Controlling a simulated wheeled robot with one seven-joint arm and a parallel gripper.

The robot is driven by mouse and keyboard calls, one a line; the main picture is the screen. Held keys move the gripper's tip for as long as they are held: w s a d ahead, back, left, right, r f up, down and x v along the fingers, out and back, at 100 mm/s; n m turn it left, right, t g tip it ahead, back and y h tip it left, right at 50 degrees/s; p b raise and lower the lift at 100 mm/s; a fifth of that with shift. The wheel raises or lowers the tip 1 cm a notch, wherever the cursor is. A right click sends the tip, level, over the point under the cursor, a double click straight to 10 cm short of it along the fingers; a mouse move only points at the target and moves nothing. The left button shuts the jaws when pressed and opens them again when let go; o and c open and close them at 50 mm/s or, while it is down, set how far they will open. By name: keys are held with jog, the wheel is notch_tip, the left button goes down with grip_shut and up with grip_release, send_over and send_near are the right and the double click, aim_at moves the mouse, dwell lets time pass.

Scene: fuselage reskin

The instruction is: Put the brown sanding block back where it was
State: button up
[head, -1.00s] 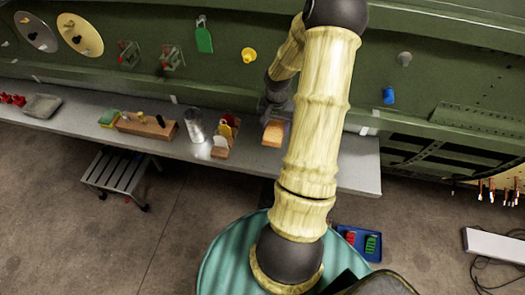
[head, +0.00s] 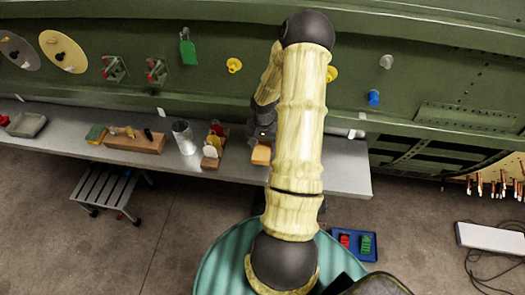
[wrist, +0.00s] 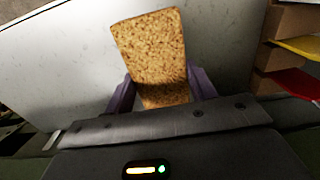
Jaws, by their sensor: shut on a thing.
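The brown sanding block (head: 261,154) shows in the head view at the end of my arm, over the grey bench (head: 335,165). In the wrist view the block (wrist: 152,50) is a speckled brown slab, slightly tilted, between the purple fingers of my gripper (wrist: 163,92). My gripper is shut on it. In the head view my gripper (head: 262,135) is dark and partly hidden by my arm. Grey bench surface lies behind the block in the wrist view; I cannot tell whether the block touches it.
A wooden rack (head: 213,150) with coloured pieces stands just left of the block. Further left are a metal cup (head: 183,138), a wooden holder (head: 135,141) and a green-yellow sponge (head: 96,134). The green fuselage wall (head: 210,75) rises behind. The bench right of my arm looks clear.

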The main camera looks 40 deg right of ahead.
aim_at(263, 151)
jog(key=shift+w+f+p, duration=0.1)
jog(key=shift+f+p, duration=0.5)
jog(key=shift+f, duration=1.5)
jog(key=o, duration=0.9)
jog(key=shift+w, duration=0.15)
jog(key=shift+a, duration=0.15)
jog(key=shift+s+d+r, duration=0.2)
jog(key=shift+d, duration=0.05)
notch_tip(263, 151, up, 12)
jog(key=shift+a+f+b, duration=0.15)
jog(key=shift+b, duration=1)
